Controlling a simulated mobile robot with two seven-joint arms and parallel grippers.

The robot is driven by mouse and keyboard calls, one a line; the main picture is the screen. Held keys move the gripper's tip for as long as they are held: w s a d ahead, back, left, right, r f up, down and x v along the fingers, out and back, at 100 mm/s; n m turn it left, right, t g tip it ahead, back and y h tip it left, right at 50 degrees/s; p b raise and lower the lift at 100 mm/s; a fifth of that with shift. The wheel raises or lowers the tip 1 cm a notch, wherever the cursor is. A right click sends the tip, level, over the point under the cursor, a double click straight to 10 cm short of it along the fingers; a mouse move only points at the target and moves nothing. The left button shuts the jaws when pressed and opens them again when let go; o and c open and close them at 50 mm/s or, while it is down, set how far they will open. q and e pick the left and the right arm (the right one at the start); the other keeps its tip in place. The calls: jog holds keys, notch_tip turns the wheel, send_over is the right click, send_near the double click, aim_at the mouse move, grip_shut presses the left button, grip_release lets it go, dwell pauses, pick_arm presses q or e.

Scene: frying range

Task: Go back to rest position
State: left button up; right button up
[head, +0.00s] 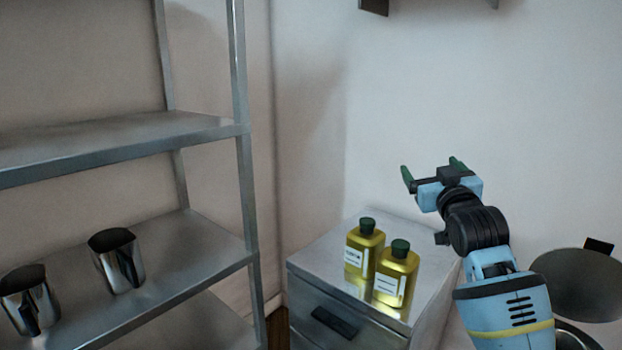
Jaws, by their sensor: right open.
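My right gripper (432,166) is open and empty, its two dark green fingertips spread apart. It is raised in front of the white wall, above and to the right of the cabinet. My right arm comes up from the lower right. My left gripper is not in the head view.
Two yellow oil bottles (364,249) (395,274) with green caps stand on a metal drawer cabinet (322,262). A metal shelf rack (250,200) at left holds two steel cups (118,262) (30,301). A round dark lid or pan (580,284) is at lower right.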

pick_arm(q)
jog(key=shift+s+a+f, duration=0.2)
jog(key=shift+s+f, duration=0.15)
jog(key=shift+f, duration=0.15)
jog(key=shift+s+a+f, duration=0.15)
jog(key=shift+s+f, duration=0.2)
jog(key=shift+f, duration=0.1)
pick_arm(e)
jog(key=shift+a+f+n+y, duration=0.3)
jog(key=shift+a+f+n, duration=0.1)
jog(key=shift+a+f, duration=0.65)
jog(key=shift+s+f, duration=0.1)
